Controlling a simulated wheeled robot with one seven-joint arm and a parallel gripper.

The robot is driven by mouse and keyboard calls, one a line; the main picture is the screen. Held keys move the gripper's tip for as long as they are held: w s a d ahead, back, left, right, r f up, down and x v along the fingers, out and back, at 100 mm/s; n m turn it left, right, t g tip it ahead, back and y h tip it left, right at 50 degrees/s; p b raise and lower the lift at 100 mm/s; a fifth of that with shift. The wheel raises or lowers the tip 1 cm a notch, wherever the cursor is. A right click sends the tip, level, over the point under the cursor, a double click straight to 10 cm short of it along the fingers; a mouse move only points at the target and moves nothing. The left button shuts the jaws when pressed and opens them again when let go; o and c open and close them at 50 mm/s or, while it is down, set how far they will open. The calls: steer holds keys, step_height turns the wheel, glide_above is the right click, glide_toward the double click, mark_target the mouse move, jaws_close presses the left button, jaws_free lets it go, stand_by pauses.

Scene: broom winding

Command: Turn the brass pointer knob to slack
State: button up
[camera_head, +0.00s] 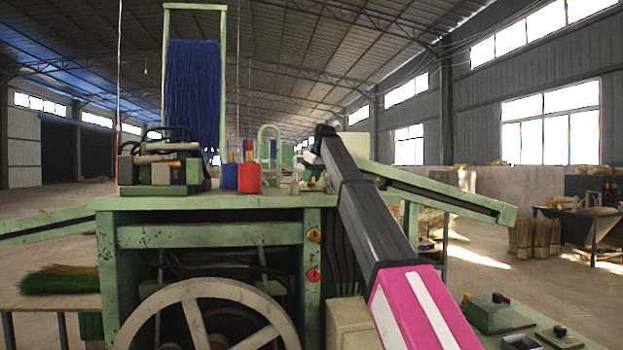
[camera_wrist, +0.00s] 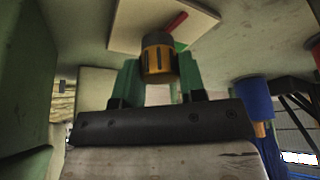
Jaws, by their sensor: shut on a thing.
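In the wrist view, the brass knob (camera_wrist: 159,62) is a short yellow-brown cylinder with dark grooves and a dark grey band. It stands at a cream plate (camera_wrist: 125,32) that bears a red mark (camera_wrist: 172,27) and a green mark (camera_wrist: 180,46). My gripper (camera_wrist: 159,72) has its two green fingers on either side of the knob and is shut on it. The knob hides part of the plate, and I cannot tell which mark its pointer faces. In the head view, my arm reaches to the machine top; the knob cannot be made out there.
The green machine table (camera_head: 215,202) carries a blue cup (camera_head: 229,176) and a red cup (camera_head: 249,178) close by my arm. A dark clamp-like unit (camera_head: 165,165) stands at left. Blue bristles (camera_head: 193,95) hang in a frame behind. A spoked wheel (camera_head: 205,300) is below.

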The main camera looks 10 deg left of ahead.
steer(key=shift+n+g, duration=0.3)
steer(key=shift+n, duration=0.3)
steer(key=o, duration=0.9)
steer(key=v, duration=1)
steer(key=shift+d+r, duration=0.3)
steer(key=shift+r, duration=0.05)
